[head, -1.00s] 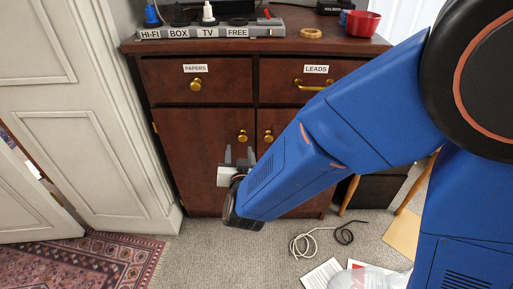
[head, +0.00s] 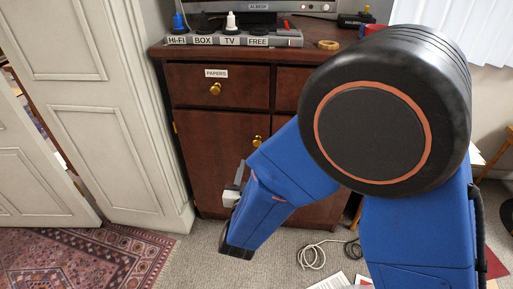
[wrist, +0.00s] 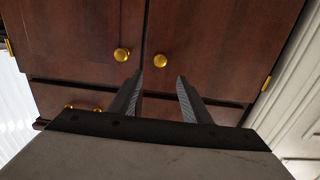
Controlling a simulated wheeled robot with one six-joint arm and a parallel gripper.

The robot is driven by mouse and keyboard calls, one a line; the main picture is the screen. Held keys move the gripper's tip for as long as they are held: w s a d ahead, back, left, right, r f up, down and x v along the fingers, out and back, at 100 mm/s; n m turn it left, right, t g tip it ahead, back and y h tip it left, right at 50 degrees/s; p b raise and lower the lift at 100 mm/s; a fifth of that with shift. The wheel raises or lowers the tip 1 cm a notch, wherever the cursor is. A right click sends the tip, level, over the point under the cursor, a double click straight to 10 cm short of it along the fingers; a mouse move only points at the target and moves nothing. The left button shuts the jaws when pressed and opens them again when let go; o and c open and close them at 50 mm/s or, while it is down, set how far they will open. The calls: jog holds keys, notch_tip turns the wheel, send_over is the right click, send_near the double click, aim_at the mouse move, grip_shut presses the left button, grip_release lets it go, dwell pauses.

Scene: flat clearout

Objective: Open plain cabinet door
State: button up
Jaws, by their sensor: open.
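The dark wood cabinet has two unlabelled doors, both closed. The left door (head: 208,150) shows in the head view with its brass knob (head: 257,141) at upper right. The right door is mostly hidden behind my arm. My gripper (head: 240,172) is open and empty, in front of the left door and below-left of its knob. The wrist view is upside down; there the left door (wrist: 215,40) is on the right with its knob (wrist: 160,60). The right door (wrist: 70,35) has its knob (wrist: 122,54) nearby. Both knobs lie beyond my fingertips (wrist: 160,80), apart from them.
A drawer labelled PAPERS (head: 240,90) sits above the left door. A labelled power strip (head: 235,40) lies on top. A white panelled door (head: 110,130) stands close at left. A patterned rug (head: 85,262), a cable (head: 312,255) and papers (head: 330,282) lie on the floor.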

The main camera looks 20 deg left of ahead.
aim_at(257, 144)
jog(key=x, duration=1.1)
jog(key=shift+w+a, duration=0.1)
grip_shut()
